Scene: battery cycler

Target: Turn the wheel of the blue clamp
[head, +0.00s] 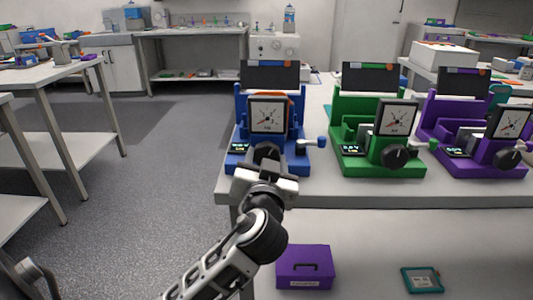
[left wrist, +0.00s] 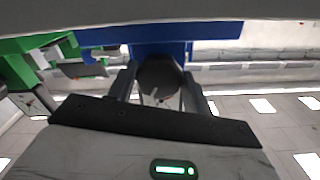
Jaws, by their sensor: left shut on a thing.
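The blue clamp (head: 244,120) stands at the left end of the table, with a white dial gauge (head: 267,117) on its front and a small lit display (head: 239,147). Its black wheel (head: 267,151) sits low on the front, mostly hidden behind my left gripper (head: 266,160). The left wrist view shows the dark round wheel (left wrist: 160,75) between the two fingers of my left gripper (left wrist: 160,95), which is shut on it. A pale mark shows on the wheel's face. The blue body (left wrist: 215,31) lies just beyond. My right gripper is in neither view.
A green clamp (head: 346,132) and a purple clamp (head: 440,128) stand to the right on the same table (head: 380,187). A blue-ended side handle (head: 320,142) sticks out right of the blue clamp. A purple box (head: 305,268) lies below. Open floor (head: 140,190) is to the left.

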